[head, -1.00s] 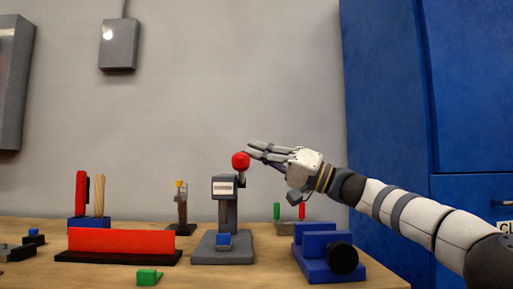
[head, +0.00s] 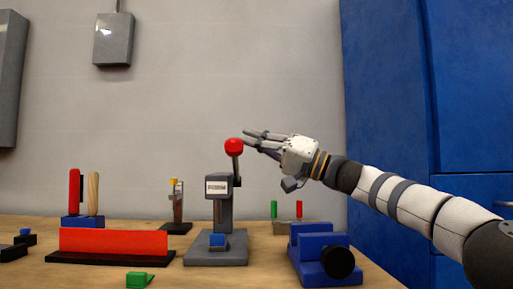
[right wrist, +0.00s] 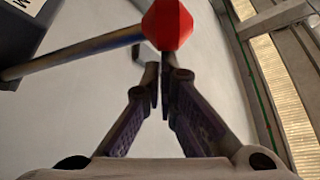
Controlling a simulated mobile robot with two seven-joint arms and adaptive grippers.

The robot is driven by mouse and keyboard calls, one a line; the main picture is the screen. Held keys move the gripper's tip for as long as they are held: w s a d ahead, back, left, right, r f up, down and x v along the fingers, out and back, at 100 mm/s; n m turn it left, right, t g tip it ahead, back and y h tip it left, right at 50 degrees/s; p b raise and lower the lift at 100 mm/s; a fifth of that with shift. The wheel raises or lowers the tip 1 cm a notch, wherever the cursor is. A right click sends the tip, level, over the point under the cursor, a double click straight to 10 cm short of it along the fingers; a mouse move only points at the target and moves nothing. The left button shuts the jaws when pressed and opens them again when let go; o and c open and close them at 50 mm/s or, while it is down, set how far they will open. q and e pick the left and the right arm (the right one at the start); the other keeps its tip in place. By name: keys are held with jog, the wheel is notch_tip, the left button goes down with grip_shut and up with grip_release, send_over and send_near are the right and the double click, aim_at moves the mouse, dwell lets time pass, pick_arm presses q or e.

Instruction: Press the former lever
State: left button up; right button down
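The former (head: 222,205) is a grey press with a white label reading "FORM". It stands on the wooden bench near the middle of the head view. Its lever has a red ball knob (head: 234,147) on a grey stalk at the upper right, standing roughly upright. A blue block (head: 218,241) sits at the former's base. My right gripper (head: 245,137) points left with its fingertips at the knob's right edge; contact is unclear. In the right wrist view its fingers (right wrist: 160,75) are together with nothing between them, and the knob (right wrist: 167,24) is just beyond the tips. My left gripper is out of view.
A blue device with a black knob (head: 337,263) stands right of the former. A red bar (head: 113,241) on a black base stands left. Behind are a small post with a yellow top (head: 175,195) and green and red handles (head: 286,209). A blue cabinet (head: 390,110) borders the right.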

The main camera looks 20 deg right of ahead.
jog(key=w+b+v, duration=0.1)
jog(key=b+v, duration=0.1)
jog(key=v, duration=0.8)
jog(key=shift+d+b, duration=0.4)
jog(key=shift+d, duration=0.05)
jog(key=shift+f, duration=0.2)
